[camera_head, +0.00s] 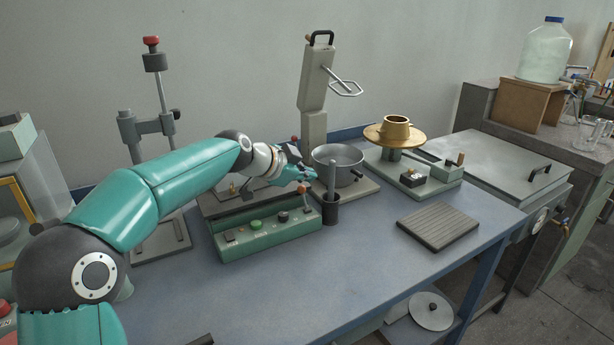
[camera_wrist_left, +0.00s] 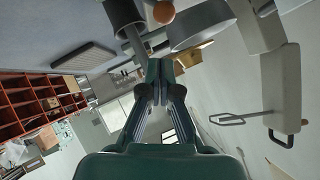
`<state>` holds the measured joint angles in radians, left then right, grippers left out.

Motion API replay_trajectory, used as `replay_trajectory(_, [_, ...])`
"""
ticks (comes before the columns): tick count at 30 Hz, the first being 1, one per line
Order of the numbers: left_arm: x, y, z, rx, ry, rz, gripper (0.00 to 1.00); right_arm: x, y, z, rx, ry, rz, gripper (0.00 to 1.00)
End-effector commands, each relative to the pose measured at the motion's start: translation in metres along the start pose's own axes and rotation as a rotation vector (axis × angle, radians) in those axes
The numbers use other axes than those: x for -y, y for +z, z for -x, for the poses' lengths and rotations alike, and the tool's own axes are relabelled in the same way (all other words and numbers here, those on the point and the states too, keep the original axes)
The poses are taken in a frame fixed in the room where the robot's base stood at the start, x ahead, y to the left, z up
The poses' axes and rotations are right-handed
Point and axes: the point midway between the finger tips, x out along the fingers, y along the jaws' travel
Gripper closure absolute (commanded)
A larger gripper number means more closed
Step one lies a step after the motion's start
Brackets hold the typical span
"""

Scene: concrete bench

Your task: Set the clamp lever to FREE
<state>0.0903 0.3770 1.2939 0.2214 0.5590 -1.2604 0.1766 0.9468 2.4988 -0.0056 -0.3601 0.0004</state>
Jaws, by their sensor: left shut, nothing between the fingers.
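My left gripper (camera_head: 308,175) is shut and empty, above the right end of the green control box (camera_head: 268,236). In the left wrist view its closed fingers (camera_wrist_left: 158,70) point toward a dark cup with a grey rod. A small lever with an orange-brown ball knob (camera_head: 302,188) stands just below the fingertips at the box's right end. An orange-brown ball (camera_wrist_left: 163,12) also shows in the left wrist view, apart from the fingers. I cannot read any FREE marking, nor tell for sure which lever is the clamp lever. My right gripper is not in view.
A dark cup (camera_head: 330,213) with an upright rod stands right of the gripper. A grey pot (camera_head: 345,174) sits under the tall mixer stand (camera_head: 313,95). The front bench is clear.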

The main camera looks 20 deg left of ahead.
Motion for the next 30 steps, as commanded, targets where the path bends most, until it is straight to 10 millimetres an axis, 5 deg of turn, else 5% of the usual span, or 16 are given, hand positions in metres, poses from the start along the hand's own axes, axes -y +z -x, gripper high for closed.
replay_trajectory(6, [0.011, -0.037, 0.015, -0.001, -0.001, 0.0, 1.0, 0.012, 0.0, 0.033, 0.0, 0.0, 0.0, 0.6])
replay_trajectory(18, [0.022, -0.026, 0.092, 0.0, -0.004, 0.002, 1.0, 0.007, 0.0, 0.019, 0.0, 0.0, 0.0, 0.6])
replay_trajectory(30, [0.026, -0.024, 0.11, 0.002, -0.003, 0.004, 1.0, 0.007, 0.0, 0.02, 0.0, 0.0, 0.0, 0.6])
